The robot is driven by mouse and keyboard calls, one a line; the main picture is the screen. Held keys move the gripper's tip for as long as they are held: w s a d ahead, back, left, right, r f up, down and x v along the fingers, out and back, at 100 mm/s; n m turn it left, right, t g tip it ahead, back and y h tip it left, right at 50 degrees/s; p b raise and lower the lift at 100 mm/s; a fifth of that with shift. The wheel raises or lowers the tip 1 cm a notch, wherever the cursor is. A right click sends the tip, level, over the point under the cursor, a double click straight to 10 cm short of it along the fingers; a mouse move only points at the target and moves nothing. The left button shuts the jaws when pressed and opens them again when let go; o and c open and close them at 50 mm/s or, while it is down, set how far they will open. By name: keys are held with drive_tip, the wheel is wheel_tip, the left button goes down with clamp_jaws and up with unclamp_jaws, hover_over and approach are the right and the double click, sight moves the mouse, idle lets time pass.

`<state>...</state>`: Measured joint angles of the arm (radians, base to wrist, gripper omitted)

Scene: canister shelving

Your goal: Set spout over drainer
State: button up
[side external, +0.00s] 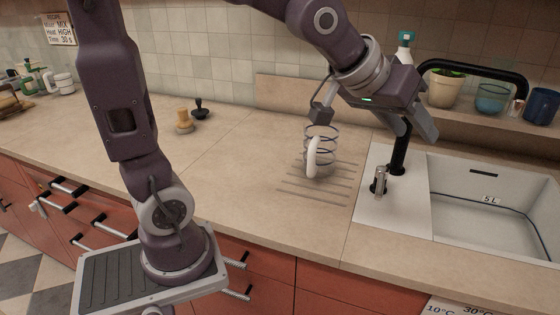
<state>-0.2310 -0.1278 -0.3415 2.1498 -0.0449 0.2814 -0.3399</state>
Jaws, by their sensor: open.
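The black spout (475,67) is a bent tube that runs to the right and ends over the back of the sink basin. Its upright post (398,158) stands on the white sink deck, left of the basin, and its upper part is partly hidden by my gripper. The drainer (330,196) is a set of dark parallel grooves in the worktop left of the sink. My gripper (374,124) is wide open, with one finger above the drainer's far side and the other in front of the spout's upper post. Whether that finger touches the post I cannot tell.
A wire holder (320,135) with a white oval piece (313,157) stands on the drainer. A small metal lever (379,180) rises from the deck. A plant pot (444,90) and blue cups stand on the ledge behind the spout.

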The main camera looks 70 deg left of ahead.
drive_tip(key=s+a+f+m+g, duration=0.1)
drive_tip(key=s+a+f, duration=0.1)
drive_tip(key=s, duration=0.8)
drive_tip(key=s+a+f+m+g+y, duration=0.1)
drive_tip(key=s+a+f+g, duration=0.1)
drive_tip(key=s, duration=0.8)
drive_tip(key=shift+s+a, duration=0.25)
drive_tip(key=shift+s, duration=0.05)
drive_tip(key=shift+f, duration=0.1)
